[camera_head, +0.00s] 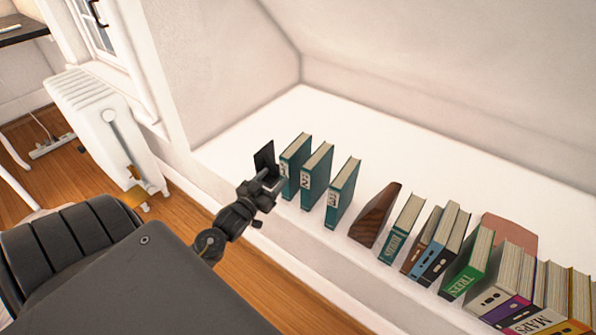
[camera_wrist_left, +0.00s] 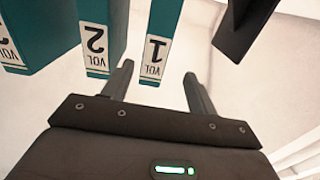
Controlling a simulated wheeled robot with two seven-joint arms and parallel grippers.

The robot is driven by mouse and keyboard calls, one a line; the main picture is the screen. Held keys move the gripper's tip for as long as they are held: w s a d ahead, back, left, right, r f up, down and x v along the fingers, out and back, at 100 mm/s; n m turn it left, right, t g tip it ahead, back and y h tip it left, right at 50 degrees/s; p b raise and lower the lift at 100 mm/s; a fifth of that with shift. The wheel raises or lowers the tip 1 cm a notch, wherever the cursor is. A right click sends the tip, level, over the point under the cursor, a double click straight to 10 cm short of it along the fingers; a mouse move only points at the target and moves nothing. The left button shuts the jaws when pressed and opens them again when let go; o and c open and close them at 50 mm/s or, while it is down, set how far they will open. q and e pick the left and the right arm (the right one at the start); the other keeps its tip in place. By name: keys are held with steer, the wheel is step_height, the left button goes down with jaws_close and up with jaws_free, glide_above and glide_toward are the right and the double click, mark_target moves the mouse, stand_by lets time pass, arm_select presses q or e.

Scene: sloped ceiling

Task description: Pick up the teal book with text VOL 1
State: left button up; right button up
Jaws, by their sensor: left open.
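The teal book marked VOL 1 (camera_head: 296,153) stands upright on the white ledge, leftmost of three teal books in the head view. In the left wrist view its spine (camera_wrist_left: 163,30) shows the label upside down. My left gripper (camera_head: 268,187) is open and empty, in front of this spine. In the left wrist view its two fingers (camera_wrist_left: 158,72) point toward the book, with the spine's lower end between their tips. I cannot tell whether they touch it. My right gripper is not in view.
Teal books VOL 2 (camera_head: 316,172) and VOL 3 (camera_head: 342,192) stand to the right with small gaps. A black upright plate (camera_head: 265,157) is close on the left. Beyond are a brown wooden wedge (camera_head: 375,214) and several other books. The ledge behind (camera_head: 330,120) is clear.

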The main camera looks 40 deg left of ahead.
mark_target(282, 169)
arm_select(q)
steer(key=w, duration=0.5)
steer(key=shift+w+a+b, duration=0.1)
steer(key=shift+a+b, duration=0.2)
steer(key=shift+w+d+f+b, duration=0.1)
steer(key=shift+w+b, duration=0.15)
steer(key=shift+w, duration=1.05)
steer(key=shift+w+f+b, duration=0.1)
steer(key=shift+w+b, duration=0.1)
steer(key=shift+w, duration=1.35)
steer(key=shift+r, duration=0.1)
steer(key=shift+c, duration=1.4)
steer(key=c, duration=1)
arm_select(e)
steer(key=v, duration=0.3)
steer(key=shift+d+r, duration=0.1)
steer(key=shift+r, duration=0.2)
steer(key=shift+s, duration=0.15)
